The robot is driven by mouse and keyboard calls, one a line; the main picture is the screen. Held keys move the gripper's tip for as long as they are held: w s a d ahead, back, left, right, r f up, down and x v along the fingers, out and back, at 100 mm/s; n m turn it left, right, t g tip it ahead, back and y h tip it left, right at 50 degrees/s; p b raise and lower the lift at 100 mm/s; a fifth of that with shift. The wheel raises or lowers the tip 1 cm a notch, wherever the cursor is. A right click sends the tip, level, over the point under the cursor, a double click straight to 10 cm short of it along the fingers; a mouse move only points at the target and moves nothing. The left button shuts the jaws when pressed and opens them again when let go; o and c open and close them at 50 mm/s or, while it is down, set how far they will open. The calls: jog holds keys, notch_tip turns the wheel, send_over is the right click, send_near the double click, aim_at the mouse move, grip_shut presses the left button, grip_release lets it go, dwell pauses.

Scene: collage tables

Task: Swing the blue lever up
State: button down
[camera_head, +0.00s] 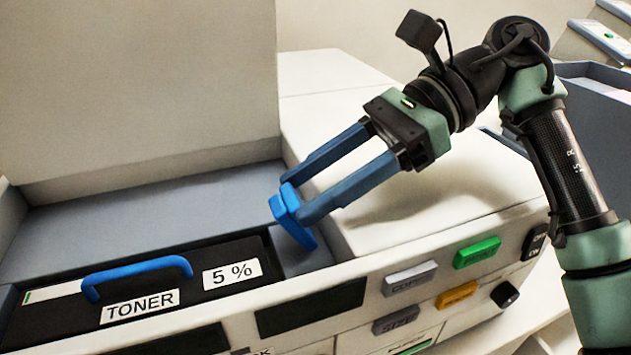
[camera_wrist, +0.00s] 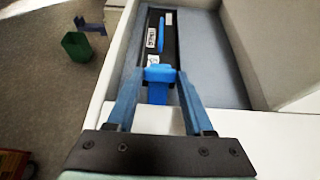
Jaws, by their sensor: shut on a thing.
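The blue lever (camera_head: 292,218) stands at the right end of the printer's open bay, beside the toner cartridge. Its upper end is between my fingertips, and its lower part slants down into the bay. My gripper (camera_head: 290,202) reaches in from the upper right and is shut on the lever. In the wrist view the lever (camera_wrist: 158,84) shows between the two blue fingers of my gripper (camera_wrist: 158,76). The lever's pivot is hidden.
The black toner cartridge (camera_head: 200,255) with a blue handle (camera_head: 138,270) lies left of the lever. The raised lid (camera_head: 140,80) stands behind the bay. Buttons, including a green one (camera_head: 477,252), line the front. A green bin (camera_wrist: 77,46) stands on the floor.

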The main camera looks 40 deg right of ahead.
jog(key=shift+c, duration=1.4)
grip_release()
jog(key=shift+d, duration=0.1)
jog(key=p+v, duration=0.1)
jog(key=v, duration=0.9)
jog(key=shift+r, duration=0.25)
jog(key=shift+s+d+r+p, duration=0.15)
jog(key=shift+d+r+p, duration=0.25)
jog(key=shift+p, duration=0.35)
jog(key=shift+s+d+r+p, duration=0.1)
jog(key=shift+s+d+p, duration=0.15)
jog(key=shift+d+p, duration=0.45)
